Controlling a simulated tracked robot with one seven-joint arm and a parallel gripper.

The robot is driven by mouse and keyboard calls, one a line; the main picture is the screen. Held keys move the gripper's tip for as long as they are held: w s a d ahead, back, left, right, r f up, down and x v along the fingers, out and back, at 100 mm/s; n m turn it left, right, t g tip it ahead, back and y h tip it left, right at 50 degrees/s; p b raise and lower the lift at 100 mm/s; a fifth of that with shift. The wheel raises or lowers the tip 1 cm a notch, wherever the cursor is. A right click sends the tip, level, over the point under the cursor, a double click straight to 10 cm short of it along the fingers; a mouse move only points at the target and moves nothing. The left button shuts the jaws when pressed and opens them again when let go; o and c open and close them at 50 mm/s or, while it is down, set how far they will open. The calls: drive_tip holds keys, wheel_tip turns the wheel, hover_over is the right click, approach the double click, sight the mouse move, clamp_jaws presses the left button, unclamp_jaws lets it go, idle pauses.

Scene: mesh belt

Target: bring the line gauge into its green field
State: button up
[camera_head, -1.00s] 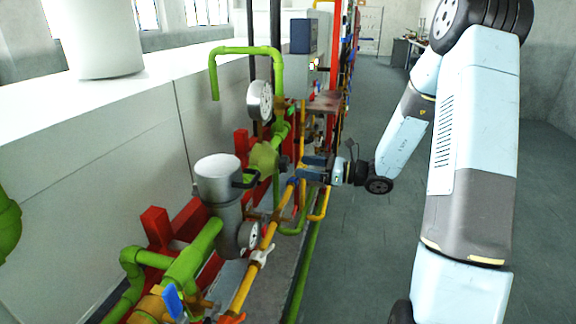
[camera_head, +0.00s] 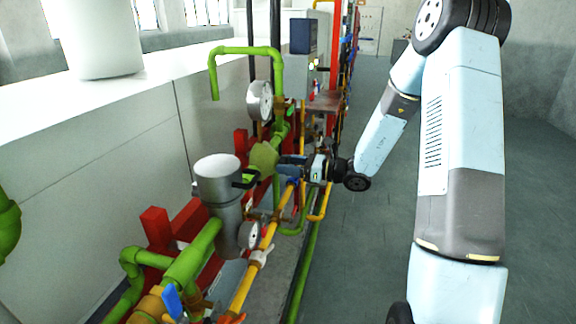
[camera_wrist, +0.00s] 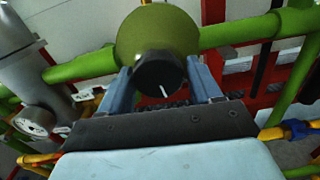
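A large round gauge (camera_head: 260,100) with a pale dial stands above the green pipe in the head view. A smaller gauge (camera_head: 250,235) sits lower, by the grey cylinder; in the wrist view it is at the left (camera_wrist: 35,121). I cannot tell which is the line gauge, and needles and green fields are unreadable. A black knob (camera_wrist: 158,72) with a white mark sticks out of a round olive-green valve body (camera_head: 263,157). My gripper (camera_wrist: 159,66) is open, one finger on each side of the knob; contact is not clear. In the head view my gripper (camera_head: 284,165) hides the knob.
A grey cylinder (camera_head: 217,185) with a black handle stands left of my gripper. Yellow pipe (camera_head: 262,250), green pipe (camera_head: 205,245) and red supports (camera_head: 156,228) crowd the space nearby. The grey floor (camera_head: 365,240) to the right is free.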

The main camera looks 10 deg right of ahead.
drive_tip(key=c, duration=0.7)
drive_tip(key=shift+o, duration=0.2)
drive_tip(key=shift+d+n, duration=0.1)
drive_tip(key=shift+n, duration=0.5)
drive_tip(key=shift+r, duration=0.1)
drive_tip(key=o, duration=1)
drive_tip(key=shift+o, duration=0.2)
drive_tip(key=v, duration=1.3)
drive_tip(key=shift+d, duration=0.35)
drive_tip(key=shift+s+a, duration=0.1)
drive_tip(key=shift+s, duration=0.1)
